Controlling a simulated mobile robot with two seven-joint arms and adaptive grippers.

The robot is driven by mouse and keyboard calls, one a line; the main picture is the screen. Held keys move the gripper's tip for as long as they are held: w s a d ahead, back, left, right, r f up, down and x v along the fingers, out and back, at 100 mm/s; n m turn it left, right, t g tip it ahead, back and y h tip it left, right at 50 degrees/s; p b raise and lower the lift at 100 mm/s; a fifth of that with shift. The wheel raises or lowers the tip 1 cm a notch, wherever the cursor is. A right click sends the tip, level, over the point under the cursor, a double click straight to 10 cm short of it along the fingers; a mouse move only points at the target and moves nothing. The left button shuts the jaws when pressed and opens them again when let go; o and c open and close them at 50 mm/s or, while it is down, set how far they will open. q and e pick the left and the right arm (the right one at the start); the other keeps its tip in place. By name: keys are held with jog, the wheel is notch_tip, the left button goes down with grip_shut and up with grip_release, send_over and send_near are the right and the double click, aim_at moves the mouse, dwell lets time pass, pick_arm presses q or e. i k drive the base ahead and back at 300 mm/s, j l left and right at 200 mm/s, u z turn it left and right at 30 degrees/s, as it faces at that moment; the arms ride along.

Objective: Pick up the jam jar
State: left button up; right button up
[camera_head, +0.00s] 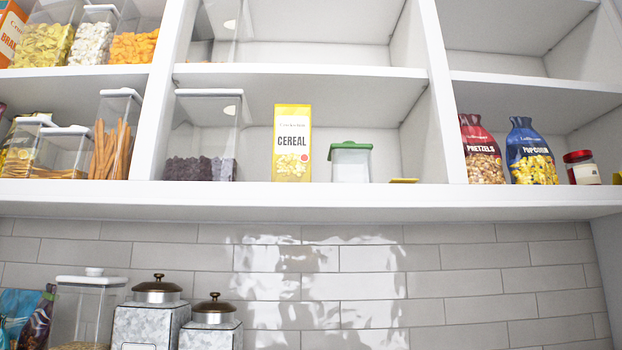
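A small jar with a red lid (581,168) stands on the lower shelf at the far right of the head view. Neither of my grippers is in view.
The shelf (330,199) also holds a pretzel bag (481,150), a blue popcorn bag (530,152), a yellow cereal box (291,143) and a green-lidded container (350,163). Upright dividers separate the compartments. Metal canisters (152,322) stand below, against the tiles.

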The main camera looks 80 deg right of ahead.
aim_at(581, 168)
jog(key=z, duration=4.75)
